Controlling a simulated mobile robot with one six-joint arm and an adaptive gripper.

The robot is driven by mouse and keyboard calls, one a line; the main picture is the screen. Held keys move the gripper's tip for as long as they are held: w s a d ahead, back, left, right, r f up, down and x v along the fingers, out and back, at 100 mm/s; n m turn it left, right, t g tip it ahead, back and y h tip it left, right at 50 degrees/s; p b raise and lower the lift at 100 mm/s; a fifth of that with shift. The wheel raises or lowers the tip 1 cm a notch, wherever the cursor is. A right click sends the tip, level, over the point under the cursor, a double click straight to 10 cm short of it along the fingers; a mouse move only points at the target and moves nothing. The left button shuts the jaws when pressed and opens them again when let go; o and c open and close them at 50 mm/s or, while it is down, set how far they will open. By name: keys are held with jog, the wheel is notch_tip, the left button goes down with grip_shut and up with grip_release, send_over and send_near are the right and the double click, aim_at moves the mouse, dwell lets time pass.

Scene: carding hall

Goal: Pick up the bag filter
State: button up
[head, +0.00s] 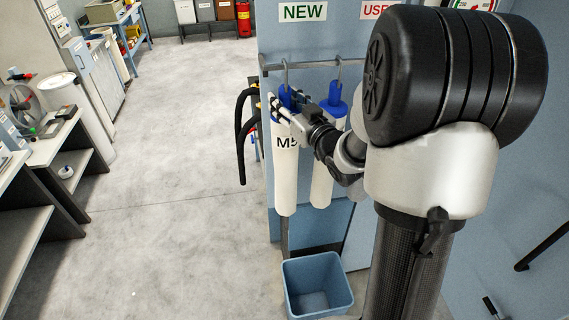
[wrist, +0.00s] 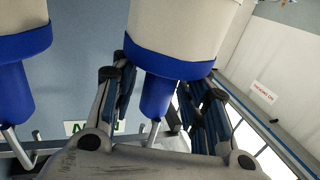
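My gripper (head: 283,106) is at the blue top of the left one. In the wrist view, which looks upside down, my gripper (wrist: 160,76) has its fingers apart on either side of the blue neck of the bag filter (wrist: 157,98), with gaps visible. The second bag filter (wrist: 22,45) is at the left there.
A NEW sign (head: 302,12) and a partly hidden USED sign (head: 376,10) are on the blue panel. A hook rail (head: 310,64) runs below them. Dark hoses (head: 240,140) hang left of the filters. A blue bin (head: 317,283) stands below.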

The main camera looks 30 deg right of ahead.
jog(key=shift+w, duration=0.2)
jog(key=shift+c, duration=1.2)
jog(key=shift+s, duration=0.1)
jog(key=shift+c, duration=1.4)
grip_shut()
